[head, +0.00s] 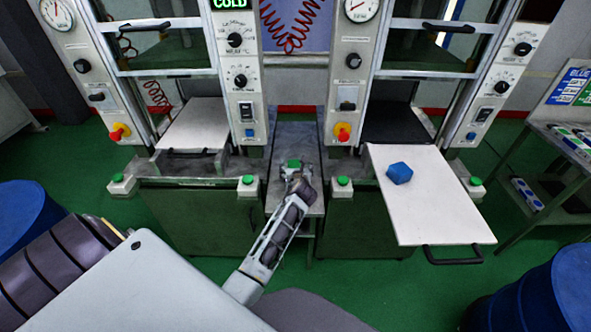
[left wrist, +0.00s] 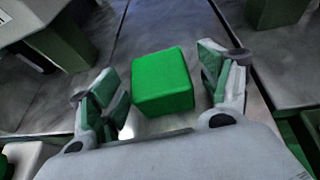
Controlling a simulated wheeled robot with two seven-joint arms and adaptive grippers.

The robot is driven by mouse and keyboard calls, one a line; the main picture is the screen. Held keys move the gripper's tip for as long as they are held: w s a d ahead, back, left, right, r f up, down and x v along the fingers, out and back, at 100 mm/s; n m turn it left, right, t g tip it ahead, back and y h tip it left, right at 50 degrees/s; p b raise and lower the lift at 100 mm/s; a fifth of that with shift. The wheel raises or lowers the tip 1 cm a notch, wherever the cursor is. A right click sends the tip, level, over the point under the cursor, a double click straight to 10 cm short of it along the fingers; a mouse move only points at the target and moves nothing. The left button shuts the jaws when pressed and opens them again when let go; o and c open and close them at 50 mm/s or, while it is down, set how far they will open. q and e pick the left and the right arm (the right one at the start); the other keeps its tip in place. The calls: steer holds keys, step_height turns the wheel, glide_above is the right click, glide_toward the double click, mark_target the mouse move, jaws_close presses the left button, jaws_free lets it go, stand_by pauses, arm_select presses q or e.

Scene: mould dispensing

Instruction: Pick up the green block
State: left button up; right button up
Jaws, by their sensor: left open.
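The green block (left wrist: 162,82) sits on a grey metal table (left wrist: 150,30) in the left wrist view. My left gripper (left wrist: 170,88) is open, with one finger on each side of the block. Small gaps show between the block and both fingers. In the head view, a bit of the green block (head: 294,164) shows at the tip of my left gripper (head: 296,172), over the narrow metal table (head: 296,135) between the two machines. The gripper hides most of the block there. My right gripper is not in view.
A blue block (head: 399,173) lies on a white pulled-out tray (head: 440,215) of the right machine. The left machine has a white tray (head: 195,125). Blue drums (head: 25,218) stand at both sides. A shelf with a blue sign (head: 575,85) is at the right.

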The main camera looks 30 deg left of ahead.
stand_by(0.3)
arm_select(q)
steer(key=c, duration=1.6)
steer(key=shift+r, duration=0.15)
steer(key=shift+c, duration=0.4)
